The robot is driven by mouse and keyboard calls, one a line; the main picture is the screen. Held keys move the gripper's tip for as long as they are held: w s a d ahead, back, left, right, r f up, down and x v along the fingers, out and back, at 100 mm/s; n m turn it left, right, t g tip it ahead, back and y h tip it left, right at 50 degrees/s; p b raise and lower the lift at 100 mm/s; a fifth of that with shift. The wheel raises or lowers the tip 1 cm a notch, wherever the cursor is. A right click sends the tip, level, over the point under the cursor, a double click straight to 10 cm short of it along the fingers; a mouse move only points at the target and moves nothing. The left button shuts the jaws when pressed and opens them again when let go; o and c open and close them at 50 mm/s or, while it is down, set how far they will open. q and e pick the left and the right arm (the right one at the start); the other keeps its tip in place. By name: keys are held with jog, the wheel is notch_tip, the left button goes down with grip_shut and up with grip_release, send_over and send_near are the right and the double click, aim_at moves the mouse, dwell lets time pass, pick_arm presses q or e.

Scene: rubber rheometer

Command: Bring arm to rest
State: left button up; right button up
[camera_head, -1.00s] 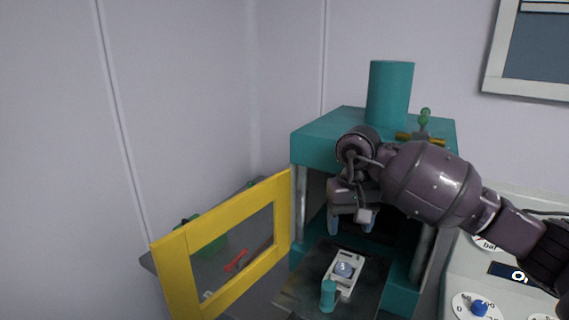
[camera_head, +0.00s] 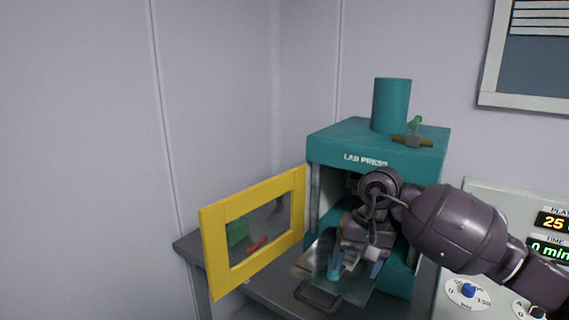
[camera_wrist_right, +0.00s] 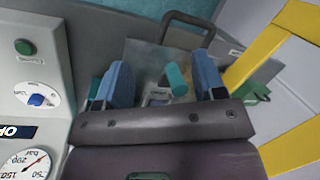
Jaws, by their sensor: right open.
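My right gripper (camera_head: 355,268) is in front of the teal lab press (camera_head: 340,139), over the press's pulled-out metal plate (camera_head: 312,262). In the right wrist view its two blue fingers (camera_wrist_right: 157,85) are spread apart with nothing held between them. A teal cylinder (camera_wrist_right: 176,80) stands on the plate beyond the fingers, and it also shows in the head view (camera_head: 334,266) beside the gripper. A pale part (camera_wrist_right: 158,98) at its foot is mostly hidden. My left gripper is not in view.
The yellow framed door (camera_head: 215,251) of the press stands open to the left. A control panel (camera_head: 459,258) with dials and displays is at the right, close to my right arm. A red item (camera_head: 257,244) and a green item (camera_head: 238,233) lie behind the door. The plate's handle (camera_head: 318,302) juts forward.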

jog(key=s+a+f+m+g+y, duration=0.1)
jog(key=s+a+f+m+y, duration=0.3)
jog(key=s+a+m+y, duration=0.75)
jog(key=w+d+f+n+t+h, duration=0.1)
jog(key=d+f+n+t, duration=0.35)
jog(key=n, duration=0.75)
jog(key=w+d+f+n+t+h, duration=0.1)
jog(key=d+n+t, duration=0.4)
jog(key=n+t, duration=0.5)
jog(key=w+d+f+n+t+h, duration=0.1)
jog(key=d+f+n+t, duration=0.4)
jog(key=n, duration=0.8)
jog(key=s+d+f+m+g+h, duration=0.2)
jog(key=s+d+f+m+h, duration=0.3)
jog(key=m, duration=0.6)
jog(key=s+d+f+m+g+h, duration=0.3)
jog(key=s+d+f+m+h, duration=0.2)
jog(key=s+f+m, duration=0.5)
jog(key=shift+s+d+f+m+g+h, duration=0.15)
jog(key=shift+d+f+m+g+h, duration=0.2)
jog(key=shift+d+f+h, duration=0.15)
